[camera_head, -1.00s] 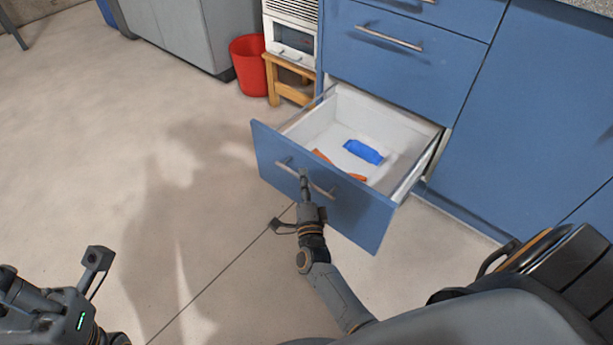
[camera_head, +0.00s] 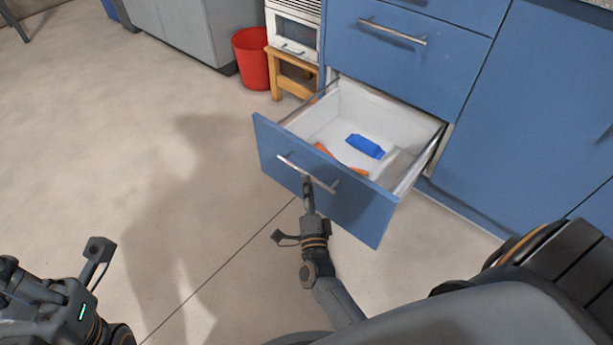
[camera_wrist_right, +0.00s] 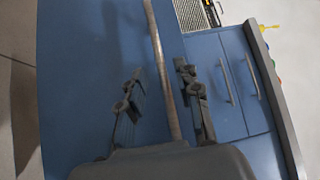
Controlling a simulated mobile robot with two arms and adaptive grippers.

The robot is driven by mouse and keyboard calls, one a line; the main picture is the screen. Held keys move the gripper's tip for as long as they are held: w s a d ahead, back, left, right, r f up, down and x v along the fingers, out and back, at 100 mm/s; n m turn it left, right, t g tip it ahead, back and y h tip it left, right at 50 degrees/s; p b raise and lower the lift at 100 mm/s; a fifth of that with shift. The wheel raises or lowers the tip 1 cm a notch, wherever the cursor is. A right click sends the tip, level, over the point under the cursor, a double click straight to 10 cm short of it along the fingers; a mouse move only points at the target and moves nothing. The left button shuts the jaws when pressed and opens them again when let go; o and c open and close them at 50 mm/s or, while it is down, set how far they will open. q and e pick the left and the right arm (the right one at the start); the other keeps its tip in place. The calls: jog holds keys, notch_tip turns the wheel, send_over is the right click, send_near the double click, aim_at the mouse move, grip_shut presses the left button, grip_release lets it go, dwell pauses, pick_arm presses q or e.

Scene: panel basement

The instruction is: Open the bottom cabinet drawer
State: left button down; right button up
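The bottom drawer (camera_head: 340,212) of the blue cabinet stands pulled far out, its white inside showing. A blue item (camera_head: 365,146) and orange items (camera_head: 338,160) lie in it. Its metal bar handle (camera_head: 290,165) runs across the front and also shows in the right wrist view (camera_wrist_right: 158,45). My right gripper (camera_head: 307,182) is at the handle, in front of the drawer. In the right wrist view its fingers (camera_wrist_right: 160,85) are spread, with the bar between them and a gap on the left side. My left gripper (camera_head: 98,252) is at the lower left, away from the drawer; its fingers do not show clearly.
A closed drawer (camera_head: 400,65) is above the open one, and a tall blue cabinet front (camera_head: 510,110) is to its right. A red bin (camera_head: 251,58) and a wooden stool (camera_head: 290,73) stand behind on the left. The floor at left is clear.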

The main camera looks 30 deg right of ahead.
jog(key=shift+v, duration=1.55)
